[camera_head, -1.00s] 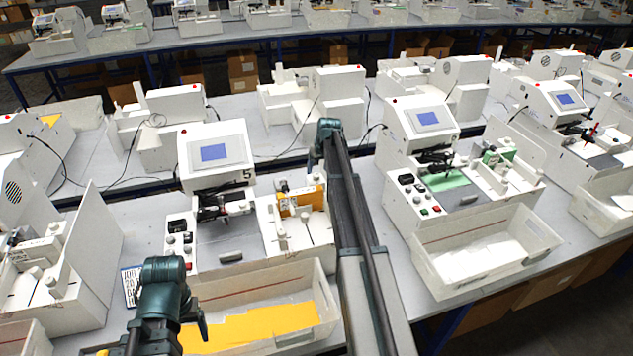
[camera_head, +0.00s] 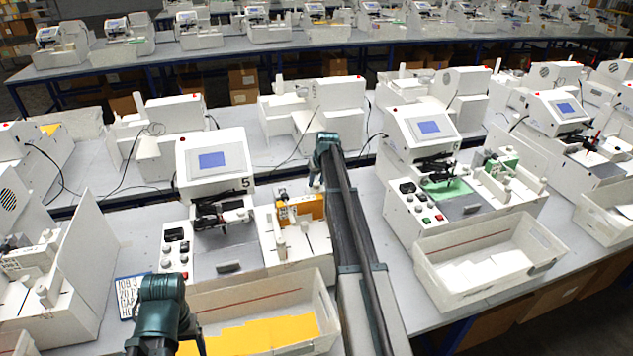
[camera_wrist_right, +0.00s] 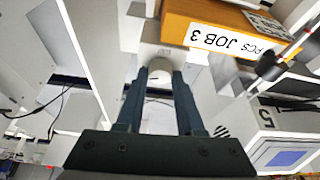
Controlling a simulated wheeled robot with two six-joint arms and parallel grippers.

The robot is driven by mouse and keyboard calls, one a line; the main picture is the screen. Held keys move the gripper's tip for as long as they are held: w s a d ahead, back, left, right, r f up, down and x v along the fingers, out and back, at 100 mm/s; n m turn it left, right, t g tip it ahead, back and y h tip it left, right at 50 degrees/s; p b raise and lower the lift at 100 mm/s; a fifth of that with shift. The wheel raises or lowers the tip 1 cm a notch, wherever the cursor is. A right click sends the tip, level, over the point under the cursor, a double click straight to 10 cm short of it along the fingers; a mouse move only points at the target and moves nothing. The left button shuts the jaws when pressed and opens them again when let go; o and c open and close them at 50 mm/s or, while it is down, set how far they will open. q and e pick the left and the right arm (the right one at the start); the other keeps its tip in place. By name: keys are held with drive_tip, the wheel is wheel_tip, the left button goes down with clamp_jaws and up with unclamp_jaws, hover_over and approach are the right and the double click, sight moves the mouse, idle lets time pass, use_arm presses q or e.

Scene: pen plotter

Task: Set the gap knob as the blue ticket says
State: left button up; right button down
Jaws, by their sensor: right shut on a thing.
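The blue ticket (camera_head: 132,294) lies left of machine 5, partly behind my left arm. It reads "JOB 3" on top; the lines below are too small or covered to read surely. In the right wrist view my right gripper (camera_wrist_right: 160,80) is shut on a round white knob (camera_wrist_right: 160,68), beside the orange stack labelled "PCS JOB 3" (camera_wrist_right: 215,25). In the head view the right gripper (camera_head: 316,178) is small behind the orange stack (camera_head: 302,208), and the held knob is hidden. My left gripper (camera_head: 198,343) is at the bottom edge, mostly out of sight.
Machine 5 (camera_head: 215,160) has a lit screen and a panel of buttons. A bin with yellow sheets (camera_head: 262,290) stands in front of it. A similar machine (camera_head: 425,130) with a white-sheet bin (camera_head: 490,255) is to the right. My right arm runs between them.

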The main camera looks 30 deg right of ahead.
idle(0.3)
drive_tip(key=n+y, duration=0.1)
drive_tip(key=n, duration=0.3)
drive_tip(key=shift+d+n+y, duration=0.1)
drive_tip(key=shift+n+y, duration=0.2)
drive_tip(key=shift+y, duration=0.1)
drive_tip(key=shift+n+g+y, duration=0.3)
drive_tip(key=shift+n+y, duration=0.4)
drive_tip(key=shift+n, duration=1.6)
drive_tip(key=c, duration=0.5)
unclamp_jaws()
